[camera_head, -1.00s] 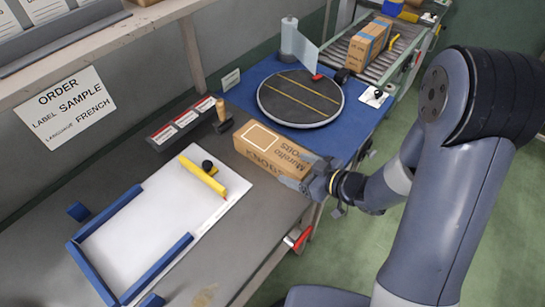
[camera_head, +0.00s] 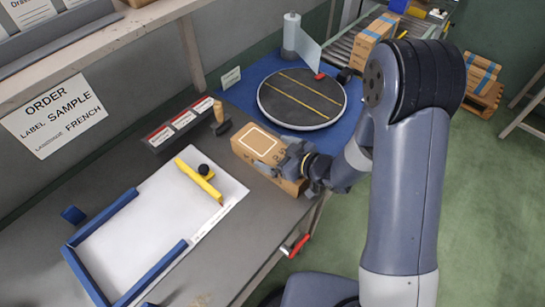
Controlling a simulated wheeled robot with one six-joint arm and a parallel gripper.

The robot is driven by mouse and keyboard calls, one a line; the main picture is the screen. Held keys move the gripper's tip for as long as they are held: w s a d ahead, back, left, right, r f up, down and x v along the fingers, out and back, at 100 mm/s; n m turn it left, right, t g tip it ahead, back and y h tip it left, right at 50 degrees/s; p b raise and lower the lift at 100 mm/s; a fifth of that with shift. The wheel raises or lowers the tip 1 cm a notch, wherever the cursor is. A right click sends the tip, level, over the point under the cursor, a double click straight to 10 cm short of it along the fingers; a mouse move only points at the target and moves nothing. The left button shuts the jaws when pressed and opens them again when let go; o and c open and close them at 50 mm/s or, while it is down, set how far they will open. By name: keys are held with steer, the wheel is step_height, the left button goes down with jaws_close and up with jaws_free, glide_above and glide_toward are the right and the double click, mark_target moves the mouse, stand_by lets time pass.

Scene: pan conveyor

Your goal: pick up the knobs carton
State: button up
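The knobs carton (camera_head: 243,144) is a brown box with a white outlined square on top. It lies on the grey bench, just in front of the blue mat. My gripper (camera_head: 278,160) is at its right part, with a finger against or close beside the near side. The gripper covers the right part of the carton and most of its printed side. The far finger is not clear, so I cannot tell whether the fingers are closed on the carton.
A round dark turntable (camera_head: 300,98) is on the blue mat (camera_head: 236,97) behind. A white board (camera_head: 150,230) with blue rails and a yellow bar (camera_head: 198,180) lies at left. A stamp (camera_head: 219,118) stands behind the carton. Another carton (camera_head: 368,45) is on the conveyor.

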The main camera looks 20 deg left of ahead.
steer(key=c, duration=0.9)
steer(key=shift+c, duration=0.2)
